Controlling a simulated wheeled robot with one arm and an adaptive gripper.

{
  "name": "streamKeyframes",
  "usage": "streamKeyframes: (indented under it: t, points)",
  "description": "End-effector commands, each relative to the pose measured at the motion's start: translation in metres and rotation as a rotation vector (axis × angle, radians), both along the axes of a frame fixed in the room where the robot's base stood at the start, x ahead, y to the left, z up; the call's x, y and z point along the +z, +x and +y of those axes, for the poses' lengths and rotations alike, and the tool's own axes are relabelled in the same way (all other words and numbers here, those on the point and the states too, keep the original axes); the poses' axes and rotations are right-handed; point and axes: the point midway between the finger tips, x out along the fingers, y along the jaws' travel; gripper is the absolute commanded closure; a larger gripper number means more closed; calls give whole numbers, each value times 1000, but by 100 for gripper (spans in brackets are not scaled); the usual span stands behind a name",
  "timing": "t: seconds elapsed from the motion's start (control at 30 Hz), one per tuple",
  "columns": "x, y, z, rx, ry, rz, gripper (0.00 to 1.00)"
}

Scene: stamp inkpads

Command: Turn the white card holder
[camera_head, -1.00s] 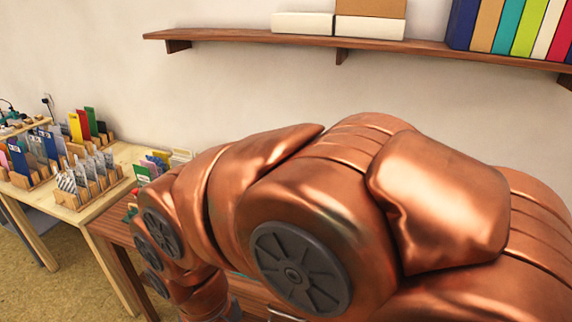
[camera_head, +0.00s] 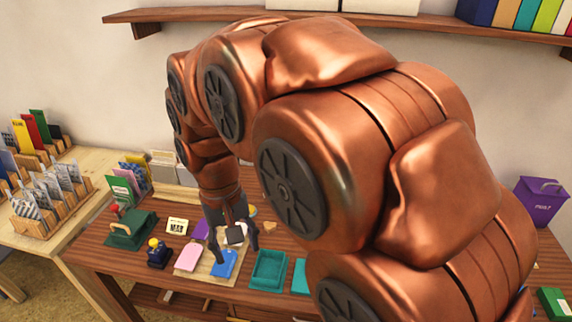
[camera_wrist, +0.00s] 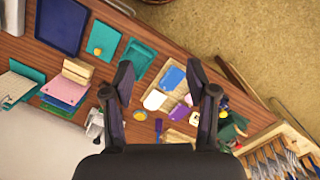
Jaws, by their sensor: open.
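A small white card (camera_head: 177,225) with black print stands on the table left of my gripper in the head view. It may be the white card holder; its base is too small to make out. A small white shape in the wrist view (camera_wrist: 195,118), near the right finger, may be the same thing. My gripper (camera_head: 236,250) is open and empty, pointing down over a pale wooden tray (camera_head: 212,280) of coloured pads. In the wrist view its two fingers (camera_wrist: 160,70) are spread apart with the tray below and between them.
The tray bears a pink pad (camera_head: 187,257) and a blue pad (camera_head: 224,263). Teal trays (camera_head: 268,270) lie to the right. Card racks (camera_head: 45,200) fill the left table. My arm hides much of the table.

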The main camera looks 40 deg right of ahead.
Motion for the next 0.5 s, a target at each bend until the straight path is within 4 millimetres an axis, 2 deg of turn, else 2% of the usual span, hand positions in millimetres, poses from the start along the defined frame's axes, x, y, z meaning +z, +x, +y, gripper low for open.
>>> streamKeyframes:
  t: [0.03,0.2,0.5]
  points:
    - [3,16,-9,-46,-7,-2,43]
    - [13,65,-40,-199,-30,-16,43]
    - [18,141,-103,-455,-65,-34,43]
